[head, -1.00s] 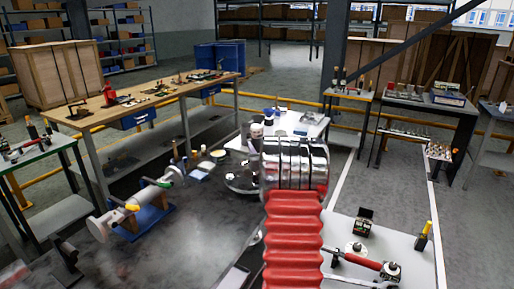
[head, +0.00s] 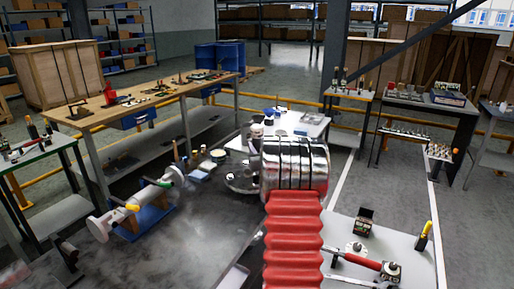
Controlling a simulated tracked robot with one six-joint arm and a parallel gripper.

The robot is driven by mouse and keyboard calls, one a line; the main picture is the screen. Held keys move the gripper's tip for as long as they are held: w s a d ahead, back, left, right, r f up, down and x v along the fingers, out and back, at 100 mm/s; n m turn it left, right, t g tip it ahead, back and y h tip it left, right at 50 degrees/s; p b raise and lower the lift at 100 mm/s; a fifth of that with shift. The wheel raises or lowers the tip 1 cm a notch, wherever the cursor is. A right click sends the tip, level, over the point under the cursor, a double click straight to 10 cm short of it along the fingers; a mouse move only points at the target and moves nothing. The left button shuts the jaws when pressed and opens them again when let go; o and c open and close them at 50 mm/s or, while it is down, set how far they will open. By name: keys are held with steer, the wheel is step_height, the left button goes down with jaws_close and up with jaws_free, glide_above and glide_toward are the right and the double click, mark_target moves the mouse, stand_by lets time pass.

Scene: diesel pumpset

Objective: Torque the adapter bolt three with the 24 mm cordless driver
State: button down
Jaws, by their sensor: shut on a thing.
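My arm, with a red ribbed sleeve and a silver, black-banded link, fills the lower middle of the head view. My gripper does not show; it is hidden beyond that link, so what it holds cannot be seen. A dark round metal part (head: 241,181) shows partly just left of the link, largely covered by my arm. I cannot make out adapter bolt three or the cordless driver. A red-handled tool (head: 358,262) with a dark square head lies on the light table (head: 415,240) at the lower right.
A grey-white shaft with end flanges (head: 141,205) rests on a blue stand (head: 153,222) at left. A long wooden bench (head: 150,100) with tools stands behind it. A black-framed table (head: 425,105) stands at right. Open floor (head: 395,195) lies between the right-hand tables.

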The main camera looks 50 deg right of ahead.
mark_target(259, 140)
steer(key=shift+f, duration=1.05)
stand_by(3.6)
steer(key=shift+r, duration=0.15)
steer(key=shift+r, duration=2.85)
